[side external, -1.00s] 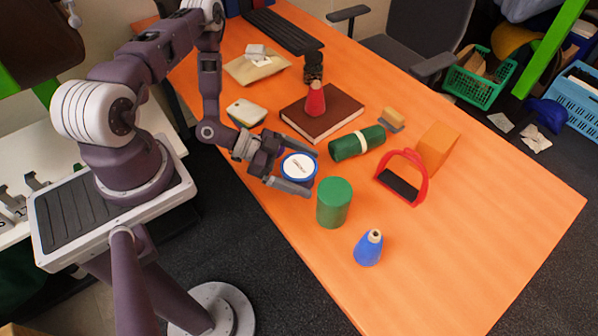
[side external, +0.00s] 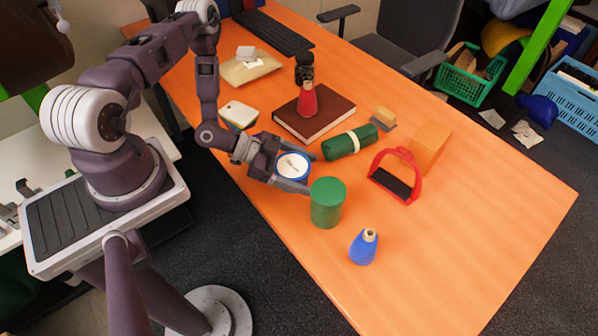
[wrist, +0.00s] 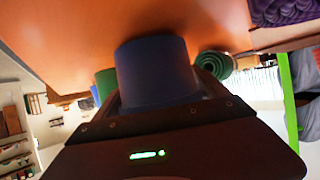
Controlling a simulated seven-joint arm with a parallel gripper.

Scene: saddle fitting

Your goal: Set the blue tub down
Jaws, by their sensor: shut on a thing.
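The blue tub (side external: 292,168) has a white label on its round lid. It is upright in the side view, just left of the green cylinder (side external: 327,203). My gripper (side external: 297,173) reaches in from the left and is shut on the tub, with the fingers along its sides. In the wrist view the tub's dark blue wall (wrist: 155,70) fills the space between the fingers. The tub is at or very close to the orange tabletop (side external: 450,240). I cannot tell whether its base touches the table.
A green roll (side external: 350,142) with a pale band and a brown book (side external: 314,121) with a red cone-shaped object (side external: 308,101) lie behind the tub. A red-handled tool (side external: 397,177) is to the right, a blue bottle (side external: 363,247) in front. The right front table is clear.

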